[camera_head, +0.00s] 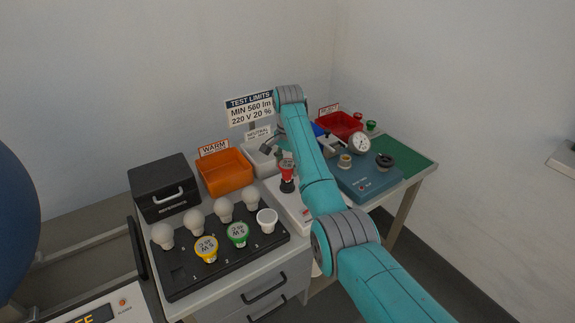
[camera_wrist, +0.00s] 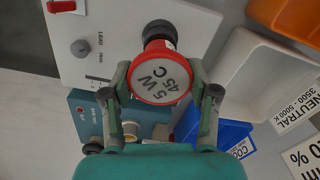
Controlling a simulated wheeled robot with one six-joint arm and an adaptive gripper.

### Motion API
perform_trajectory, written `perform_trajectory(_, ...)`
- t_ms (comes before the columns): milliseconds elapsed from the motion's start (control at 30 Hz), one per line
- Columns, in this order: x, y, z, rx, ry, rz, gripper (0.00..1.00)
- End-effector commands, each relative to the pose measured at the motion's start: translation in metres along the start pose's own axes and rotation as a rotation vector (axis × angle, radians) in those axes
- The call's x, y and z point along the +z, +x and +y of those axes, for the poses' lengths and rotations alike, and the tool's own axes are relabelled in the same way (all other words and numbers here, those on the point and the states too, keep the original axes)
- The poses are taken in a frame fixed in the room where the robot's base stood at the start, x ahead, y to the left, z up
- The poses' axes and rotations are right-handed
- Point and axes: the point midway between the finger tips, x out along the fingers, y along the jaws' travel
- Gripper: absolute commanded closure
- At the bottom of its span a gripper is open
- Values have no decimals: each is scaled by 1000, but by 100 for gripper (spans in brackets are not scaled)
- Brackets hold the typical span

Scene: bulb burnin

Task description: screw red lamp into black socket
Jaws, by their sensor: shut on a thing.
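The red lamp (camera_head: 287,167) has a pale round face marked 5 W 45 C, which the wrist view (camera_wrist: 160,82) shows close up. My gripper (camera_wrist: 161,90) is shut on the lamp, one finger at each side of its red rim. In the head view my gripper (camera_head: 282,153) is small and partly hidden by my arm. A black socket (camera_head: 287,186) stands on the white panel directly below the lamp, and its dark top shows behind the lamp in the wrist view (camera_wrist: 159,29). The lamp looks upright and in line with it. How deep its base sits is hidden.
A black rack (camera_head: 185,283) with white, yellow and green lamps is at front left. An orange bin (camera_head: 225,172), a white bin (camera_head: 258,165) and a red bin (camera_head: 339,125) stand behind. A blue-grey tester (camera_head: 368,184) with a gauge is right of my arm.

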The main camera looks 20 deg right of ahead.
Motion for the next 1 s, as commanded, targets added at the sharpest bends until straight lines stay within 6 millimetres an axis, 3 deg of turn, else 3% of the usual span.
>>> perform_trajectory(1000, 0, 6, 7, 17, 1151, 4, 75)
